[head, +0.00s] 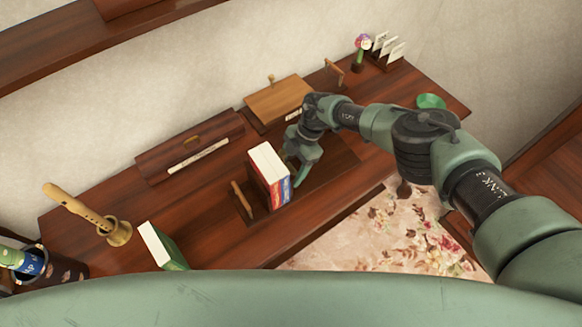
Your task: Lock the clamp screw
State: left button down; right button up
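I cannot clearly make out a clamp screw. A light wooden bar (241,199) stands on a dark board (332,167) on the desk, just left of an upright red, white and blue book (270,176); whether it belongs to a clamp is unclear. My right gripper (296,170) points down just right of the book, close to its right side. Its fingers are small and partly overlapped, so I cannot tell whether they are open or touch anything. The wrist may hide parts behind it. My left gripper is not in view.
The wooden desk (100,192) carries a dark lidded box (190,145), a lighter box (280,100), a flute in a brass cup (118,233), a green book (163,246), a pen holder (62,268), a letter rack (385,52) and a green dish (430,101).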

jog(key=v, duration=0.7)
jog(key=shift+r, duration=0.4)
jog(key=shift+d+f, duration=0.1)
jog(key=shift+d, duration=0.05)
